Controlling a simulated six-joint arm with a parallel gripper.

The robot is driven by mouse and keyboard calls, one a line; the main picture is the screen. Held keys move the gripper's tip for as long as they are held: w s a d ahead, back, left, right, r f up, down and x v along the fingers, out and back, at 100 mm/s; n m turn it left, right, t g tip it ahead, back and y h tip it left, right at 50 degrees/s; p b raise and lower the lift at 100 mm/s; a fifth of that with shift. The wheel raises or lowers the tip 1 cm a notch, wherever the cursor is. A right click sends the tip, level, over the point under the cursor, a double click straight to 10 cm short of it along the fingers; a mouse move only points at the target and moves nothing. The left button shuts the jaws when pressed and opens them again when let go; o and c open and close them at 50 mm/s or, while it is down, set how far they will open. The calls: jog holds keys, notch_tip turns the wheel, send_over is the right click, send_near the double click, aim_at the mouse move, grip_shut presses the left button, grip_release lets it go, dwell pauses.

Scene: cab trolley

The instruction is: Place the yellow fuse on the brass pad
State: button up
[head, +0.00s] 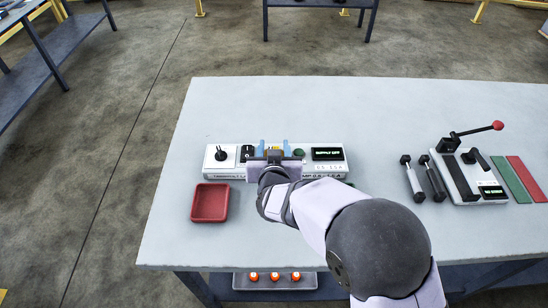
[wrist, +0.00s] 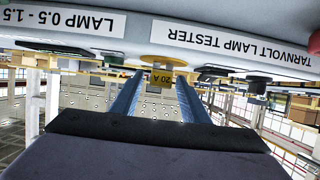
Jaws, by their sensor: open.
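The yellow fuse (wrist: 158,79), marked 20 A, stands between the two blue fingers of my gripper (wrist: 161,88) in the wrist view. A gap shows beside it, and the fingers are open. The brass pad (wrist: 176,64) is a round yellowish disc on the lamp tester, right at the fuse's end. The fuse appears to be at the pad, but I cannot tell whether they touch. In the head view my gripper (head: 274,148) is at the middle of the lamp tester (head: 226,172), and its body hides most of the pad area.
The tester carries a black knob (head: 221,155), a black switch (head: 248,153), a green button (head: 299,153) and a SUPPLY OFF display (head: 327,154). A red tray (head: 210,203) lies in front at left. A red-knobbed lever press (head: 462,180) stands at right. The back of the table is clear.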

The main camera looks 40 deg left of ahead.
jog(key=v, duration=1.1)
jog(key=shift+s+d+r+b, duration=0.2)
jog(key=shift+s+d+b, duration=0.1)
jog(key=shift+b, duration=0.15)
jog(key=shift+w, duration=0.1)
